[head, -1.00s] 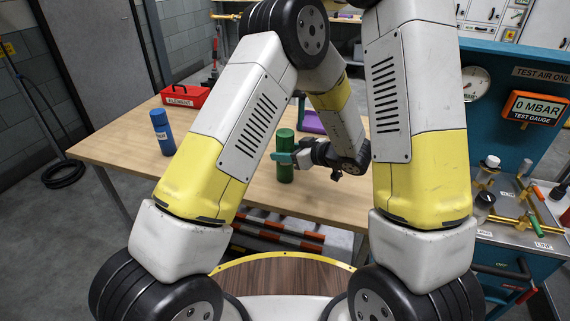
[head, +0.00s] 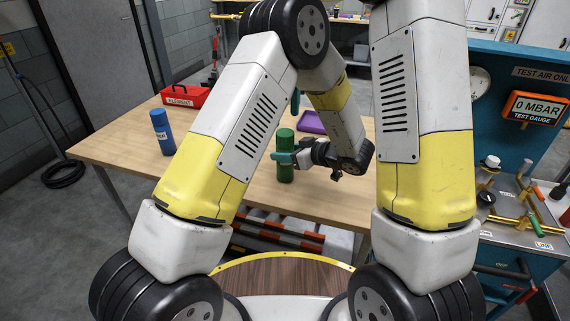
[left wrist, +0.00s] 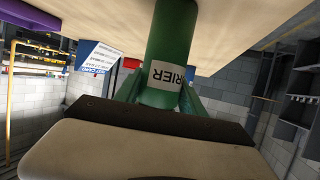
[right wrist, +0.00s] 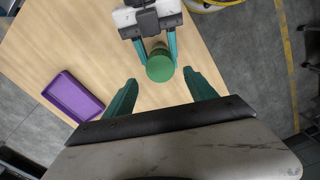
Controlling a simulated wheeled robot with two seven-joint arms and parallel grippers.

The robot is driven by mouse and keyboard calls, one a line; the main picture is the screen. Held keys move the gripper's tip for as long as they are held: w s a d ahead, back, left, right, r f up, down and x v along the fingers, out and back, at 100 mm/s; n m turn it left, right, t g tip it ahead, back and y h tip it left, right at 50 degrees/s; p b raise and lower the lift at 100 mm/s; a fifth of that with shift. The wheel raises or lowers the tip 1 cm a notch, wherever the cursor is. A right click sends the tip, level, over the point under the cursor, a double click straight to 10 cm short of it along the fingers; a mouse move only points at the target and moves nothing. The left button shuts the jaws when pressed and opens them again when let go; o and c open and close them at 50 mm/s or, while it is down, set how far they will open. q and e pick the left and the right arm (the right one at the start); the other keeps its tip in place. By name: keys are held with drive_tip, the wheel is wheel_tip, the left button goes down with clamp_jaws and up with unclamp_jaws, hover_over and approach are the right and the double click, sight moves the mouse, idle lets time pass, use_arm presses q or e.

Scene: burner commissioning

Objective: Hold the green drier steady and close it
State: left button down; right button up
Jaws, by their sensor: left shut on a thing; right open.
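The green drier (head: 285,141) is an upright green cylinder on the wooden table. My left gripper (head: 284,158) is shut around its side; the left wrist view shows the drier's white label (left wrist: 172,76) between the fingers. The right wrist view looks down on the drier's round green top (right wrist: 160,68), with my left gripper's fingers on both sides of its body. My right gripper (right wrist: 160,90) is open and empty, its fingers spread on the near side of the top and apart from it. In the head view it is mostly hidden behind my arm.
A purple tray (head: 312,121) lies behind the drier. A red box marked ELEMENT (head: 185,96) and a blue cylinder (head: 162,132) stand on the table's left. A teal test panel (head: 530,70) with a gauge reading 0 MBAR stands at right. The table between the blue cylinder and drier is partly hidden.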

sight(285, 132)
wheel_tip(285, 132, down, 8)
drive_tip(key=shift+r, duration=0.1)
idle(0.4)
clamp_jaws()
drive_tip(key=shift+m, duration=0.9)
drive_tip(key=shift+o, duration=0.4)
unclamp_jaws()
